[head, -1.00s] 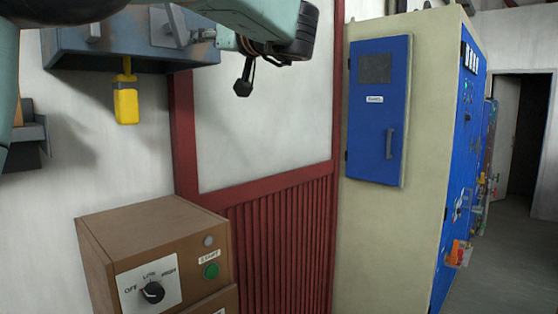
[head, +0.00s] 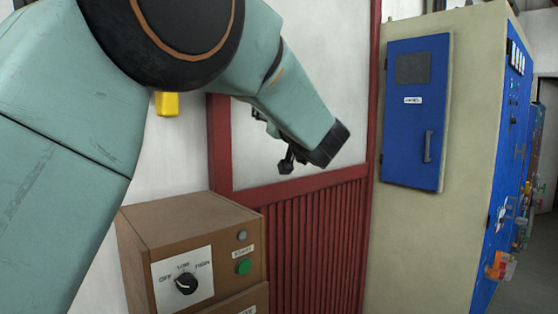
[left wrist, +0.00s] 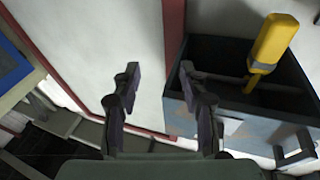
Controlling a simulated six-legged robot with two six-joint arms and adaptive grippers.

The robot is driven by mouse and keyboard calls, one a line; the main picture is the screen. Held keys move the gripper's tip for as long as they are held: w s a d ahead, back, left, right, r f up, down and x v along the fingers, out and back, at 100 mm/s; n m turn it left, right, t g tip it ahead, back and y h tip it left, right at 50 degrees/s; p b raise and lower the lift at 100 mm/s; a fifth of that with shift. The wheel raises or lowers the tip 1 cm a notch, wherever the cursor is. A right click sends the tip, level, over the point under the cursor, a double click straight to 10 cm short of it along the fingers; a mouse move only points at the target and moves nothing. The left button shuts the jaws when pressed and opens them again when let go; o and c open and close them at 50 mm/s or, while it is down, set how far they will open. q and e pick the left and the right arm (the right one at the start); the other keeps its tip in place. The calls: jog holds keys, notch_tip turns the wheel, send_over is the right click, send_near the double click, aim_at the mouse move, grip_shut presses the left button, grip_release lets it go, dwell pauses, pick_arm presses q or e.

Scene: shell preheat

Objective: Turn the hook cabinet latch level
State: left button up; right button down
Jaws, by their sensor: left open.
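The blue-grey box that looks like the hook cabinet (left wrist: 210,122) is at the right of the left wrist view, which appears upside down. A yellow piece (left wrist: 276,40) hangs on a thin rod from its open underside. A grey bracket-like handle (left wrist: 293,150) shows on its front; I cannot tell whether it is the latch or how it is turned. In the head view my arm hides the cabinet, and only the tip of the yellow piece (head: 167,104) shows. My left gripper (left wrist: 160,72) is open and empty. Its right finger overlaps the cabinet's edge in view; contact is unclear. My right gripper is not in view.
A brown control box (head: 195,228) with a black knob (head: 186,284) and green button (head: 243,267) stands below my left arm. A beige cabinet (head: 425,235) with a blue door (head: 416,145) stands right. Red slatted panelling (head: 315,240) lies between them.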

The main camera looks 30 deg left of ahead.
pick_arm(q)
notch_tip(320, 180, down, 10)
jog(key=w+d+m+t+h+b, duration=0.1)
jog(key=m+h, duration=0.1)
jog(key=shift+w+d+t+h, duration=0.15)
jog(key=shift+w+t+h, duration=0.15)
jog(key=shift+w+h, duration=0.1)
jog(key=shift+d+r, duration=0.1)
